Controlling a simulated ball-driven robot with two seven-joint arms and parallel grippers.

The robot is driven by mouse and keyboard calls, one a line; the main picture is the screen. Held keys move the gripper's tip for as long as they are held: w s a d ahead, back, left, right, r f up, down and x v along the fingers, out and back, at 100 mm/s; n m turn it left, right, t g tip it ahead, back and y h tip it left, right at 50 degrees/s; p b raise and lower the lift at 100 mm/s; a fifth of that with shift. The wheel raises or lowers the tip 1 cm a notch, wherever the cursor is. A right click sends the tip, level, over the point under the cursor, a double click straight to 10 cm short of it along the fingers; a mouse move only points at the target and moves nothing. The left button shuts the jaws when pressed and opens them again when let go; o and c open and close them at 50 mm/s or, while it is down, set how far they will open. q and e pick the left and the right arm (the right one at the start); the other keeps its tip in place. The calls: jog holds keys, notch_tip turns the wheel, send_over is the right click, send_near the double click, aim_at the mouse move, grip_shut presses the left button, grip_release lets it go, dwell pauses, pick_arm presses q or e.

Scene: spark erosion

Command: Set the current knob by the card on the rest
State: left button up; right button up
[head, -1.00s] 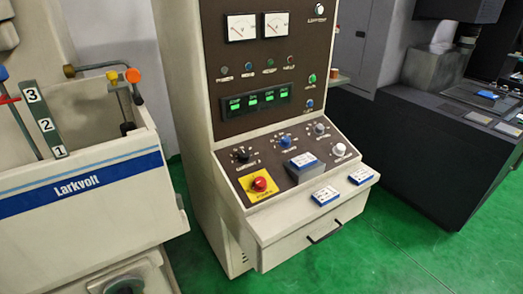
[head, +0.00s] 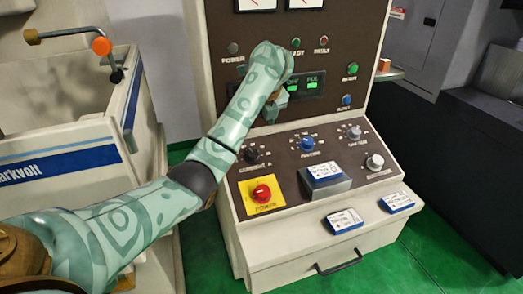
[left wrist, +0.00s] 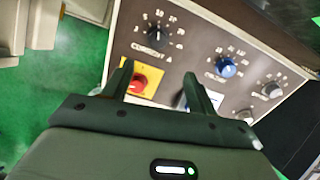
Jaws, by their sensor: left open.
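The black current knob (head: 251,155) is at the left of the sloping control panel. In the left wrist view this knob (left wrist: 157,36) shows its dial and the label "CURRENT A"; its exact setting is too small to tell. A card (head: 325,170) lies on the dark rest (head: 328,188) in the panel's middle; its writing is unreadable. My left gripper (head: 273,108) is in front of the upright panel, above the current knob and apart from it. In the left wrist view the gripper (left wrist: 158,72) is open and empty, its fingers pointing towards the panel below the knob. My right gripper is not in view.
A red emergency button (head: 262,193) on a yellow plate sits just below the current knob. A blue knob (head: 307,144) and two grey knobs are to the right. Two more cards (head: 344,221) lie on the front ledge. A white tank stands at the left.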

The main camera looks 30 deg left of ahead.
aim_at(253, 152)
pick_arm(q)
jog(key=b+x, duration=0.5)
jog(key=x, duration=1)
jog(key=shift+a+f, duration=0.25)
jog(key=shift+f, duration=0.05)
jog(key=c, duration=1)
